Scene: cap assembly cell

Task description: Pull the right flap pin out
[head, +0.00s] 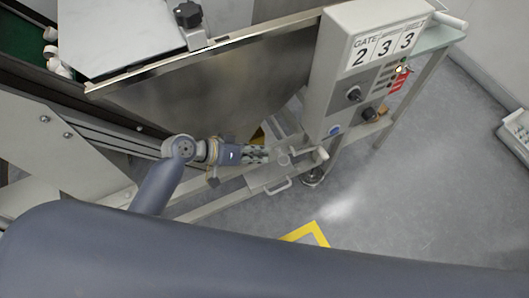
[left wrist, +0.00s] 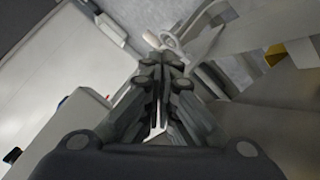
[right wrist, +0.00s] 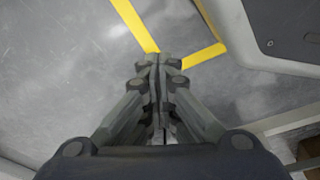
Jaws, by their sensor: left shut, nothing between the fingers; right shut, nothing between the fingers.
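My left gripper (head: 264,155) is shut and empty, low beneath the metal chute, beside a small grey bracket (head: 268,180) with a bar handle. A small round fitting sits on the bracket just beyond the fingertips; I cannot tell whether it is the right flap pin. In the left wrist view a pale ring-shaped part (left wrist: 168,40) lies just past the shut fingertips; I cannot tell whether they touch it. My right gripper (right wrist: 158,62) is shut and empty over the floor in the right wrist view; the head view does not show it.
A grey control box (head: 366,60) reading "GATE 2 3 3" with black knobs stands right of the chute (head: 220,90). White caps (head: 52,52) lie in a green-floored bin at far left. Yellow floor tape (head: 318,232) marks open floor.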

